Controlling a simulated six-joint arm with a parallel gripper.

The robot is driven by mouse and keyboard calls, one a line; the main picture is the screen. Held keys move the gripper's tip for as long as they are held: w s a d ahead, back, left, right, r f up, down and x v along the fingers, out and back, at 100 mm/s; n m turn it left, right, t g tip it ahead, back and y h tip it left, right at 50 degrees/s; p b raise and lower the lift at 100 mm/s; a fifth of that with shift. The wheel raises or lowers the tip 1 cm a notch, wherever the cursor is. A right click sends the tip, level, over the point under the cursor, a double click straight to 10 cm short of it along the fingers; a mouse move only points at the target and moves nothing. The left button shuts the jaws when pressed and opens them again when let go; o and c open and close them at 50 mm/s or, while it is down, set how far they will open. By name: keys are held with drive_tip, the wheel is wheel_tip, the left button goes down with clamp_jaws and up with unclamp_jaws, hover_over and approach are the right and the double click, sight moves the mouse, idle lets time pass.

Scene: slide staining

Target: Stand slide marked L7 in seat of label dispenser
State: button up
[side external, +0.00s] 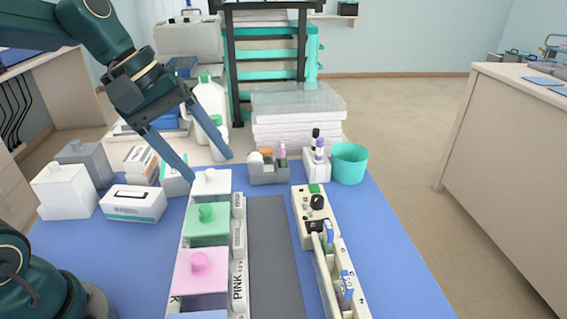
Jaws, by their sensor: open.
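My gripper (209,167) is open and empty, its two fingers pointing down above the white-lidded jar at the far end of the jar row. A small grey holder with an orange and white roll (268,168) stands right of it; it looks like the label dispenser, but its seat cannot be made out. Slides with blue-marked ends (328,234) stand in a long beige rack (318,262) at the right of the mat, and more (346,286) stand nearer the camera. Their marks are too small to read, so I cannot tell which is L7.
The jar row has a white lid (211,183), a green lid (208,222) and a pink lid (201,266). A dark grey strip (270,250) lies clear between jars and rack. A teal cup (349,163) and a bottle stand (316,165) are behind the rack. Boxes (133,204) stand left.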

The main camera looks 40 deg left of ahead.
drive_tip(key=s+f+m+t+y, duration=0.1)
drive_tip(key=s+f+m+y, duration=0.1)
drive_tip(key=s+m, duration=0.8)
drive_tip(key=shift+s+a+f+t+y, duration=0.15)
drive_tip(key=shift+a+f+t+y, duration=0.2)
drive_tip(key=shift+y, duration=0.35)
